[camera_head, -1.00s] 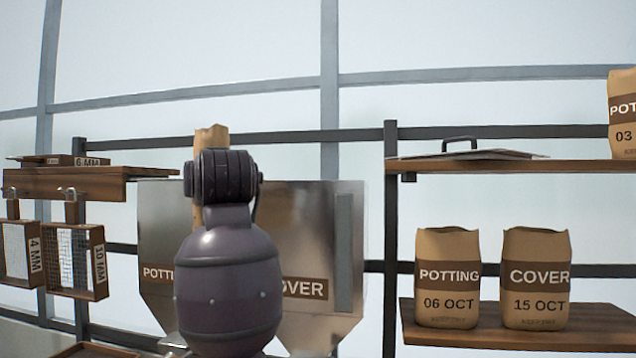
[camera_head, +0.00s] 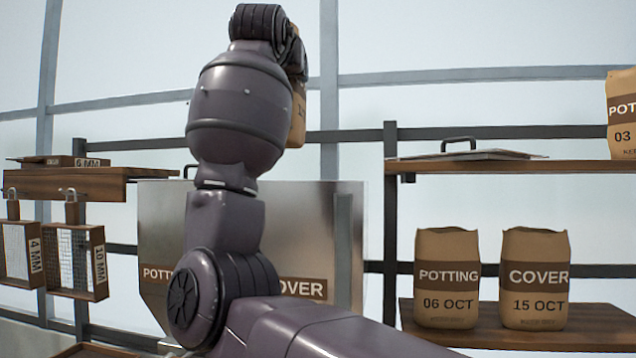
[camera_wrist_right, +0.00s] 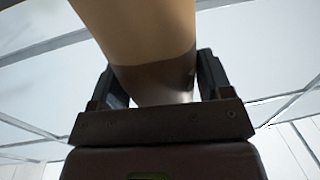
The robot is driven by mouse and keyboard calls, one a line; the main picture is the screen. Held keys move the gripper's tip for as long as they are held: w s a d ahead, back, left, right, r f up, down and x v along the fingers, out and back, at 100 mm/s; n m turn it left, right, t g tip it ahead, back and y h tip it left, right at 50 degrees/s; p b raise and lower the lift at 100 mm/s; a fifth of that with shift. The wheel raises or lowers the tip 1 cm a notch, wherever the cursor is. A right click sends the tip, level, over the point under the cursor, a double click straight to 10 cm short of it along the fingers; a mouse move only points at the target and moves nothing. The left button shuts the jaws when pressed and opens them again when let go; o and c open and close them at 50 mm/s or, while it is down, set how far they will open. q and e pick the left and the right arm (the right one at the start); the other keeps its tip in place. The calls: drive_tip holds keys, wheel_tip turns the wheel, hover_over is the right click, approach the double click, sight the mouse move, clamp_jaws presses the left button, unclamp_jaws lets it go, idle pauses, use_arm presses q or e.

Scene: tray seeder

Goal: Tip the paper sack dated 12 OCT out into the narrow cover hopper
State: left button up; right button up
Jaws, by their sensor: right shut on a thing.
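A brown paper sack (camera_head: 298,122) shows partly behind my right arm, above the hoppers. In the right wrist view the sack (camera_wrist_right: 140,35) sits between the fingers of my right gripper (camera_wrist_right: 155,85), which is shut on it. Its date cannot be read. The metal cover hopper (camera_head: 315,225), marked COVER, stands at the right of the hopper pair, partly hidden by my arm. The hopper marked POTTING (camera_head: 160,225) is left of it. The hopper mouths cannot be seen. My left gripper is not in view.
Sacks marked POTTING 06 OCT (camera_head: 446,300) and COVER 15 OCT (camera_head: 536,300) stand on the lower right shelf. Above, a flat lid with a handle (camera_head: 470,155) and another potting sack (camera_head: 622,140) rest on a shelf. Sieves (camera_head: 75,262) hang at left.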

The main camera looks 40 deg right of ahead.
drive_tip(key=shift+m+g+h, duration=0.7)
drive_tip(key=shift+g+h, duration=0.1)
drive_tip(key=d+f, duration=0.1)
drive_tip(key=w+d+f, duration=0.2)
drive_tip(key=shift+f, duration=0.4)
drive_tip(key=shift+s+f, duration=0.1)
drive_tip(key=shift+f, duration=0.15)
drive_tip(key=shift+s, duration=0.15)
